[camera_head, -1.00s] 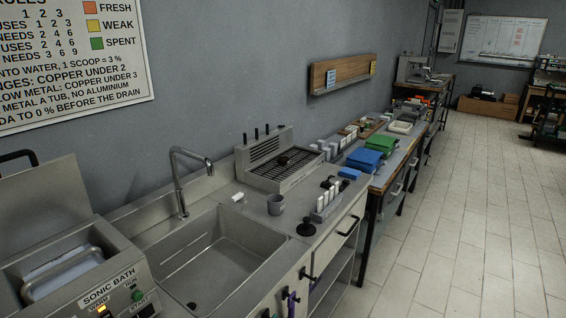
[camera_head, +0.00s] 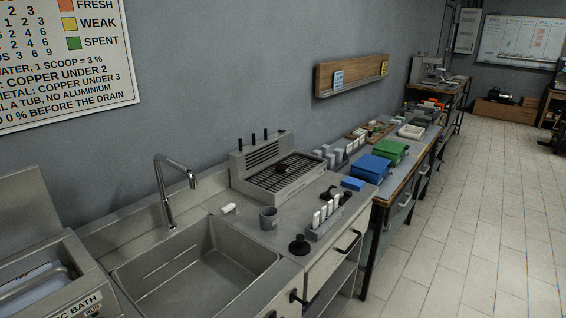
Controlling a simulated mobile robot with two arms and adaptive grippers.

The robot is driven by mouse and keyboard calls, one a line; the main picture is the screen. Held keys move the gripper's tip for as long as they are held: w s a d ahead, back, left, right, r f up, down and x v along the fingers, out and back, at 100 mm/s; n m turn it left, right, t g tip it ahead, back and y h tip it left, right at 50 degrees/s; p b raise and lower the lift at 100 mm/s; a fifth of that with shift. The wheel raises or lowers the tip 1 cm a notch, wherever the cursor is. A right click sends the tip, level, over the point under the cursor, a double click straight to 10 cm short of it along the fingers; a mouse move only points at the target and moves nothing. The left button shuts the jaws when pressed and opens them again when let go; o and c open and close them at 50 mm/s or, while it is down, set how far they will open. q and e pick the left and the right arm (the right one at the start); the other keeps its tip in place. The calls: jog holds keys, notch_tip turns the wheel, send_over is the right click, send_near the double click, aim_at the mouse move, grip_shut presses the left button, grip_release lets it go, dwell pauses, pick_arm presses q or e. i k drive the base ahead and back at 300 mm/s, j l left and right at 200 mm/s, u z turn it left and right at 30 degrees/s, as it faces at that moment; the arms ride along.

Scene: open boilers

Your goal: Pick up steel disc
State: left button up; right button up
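I cannot make out a steel disc for certain. A small dark reddish piece (camera_head: 283,168) lies on the slotted top of a grey metal unit (camera_head: 262,182) on the counter; its shape is too small to tell. A black round piece with a knob (camera_head: 299,246) stands near the counter's front edge, beside a rack of white upright pieces (camera_head: 324,226). Neither of my grippers is in view.
A steel sink (camera_head: 200,268) with a tall tap (camera_head: 165,190) is in front. A grey mug (camera_head: 268,218) stands right of it. Blue (camera_head: 367,168) and green (camera_head: 391,152) boxes stand on the bench beyond. The tiled floor (camera_head: 460,220) at right is clear.

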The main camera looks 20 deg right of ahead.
aim_at(282, 168)
jog(key=i+l, duration=0.15)
jog(key=l, duration=0.25)
jog(key=i+l+u, duration=0.15)
jog(key=l, duration=0.2)
jog(key=i+l, duration=0.2)
jog(key=l, duration=0.2)
jog(key=i+l+u, duration=0.1)
jog(key=l, duration=0.3)
jog(key=i+l+u, duration=0.1)
jog(key=l, duration=0.3)
jog(key=i+l, duration=0.2)
jog(key=l, duration=0.2)
jog(key=i+l+u, duration=0.1)
jog(key=l, duration=0.35)
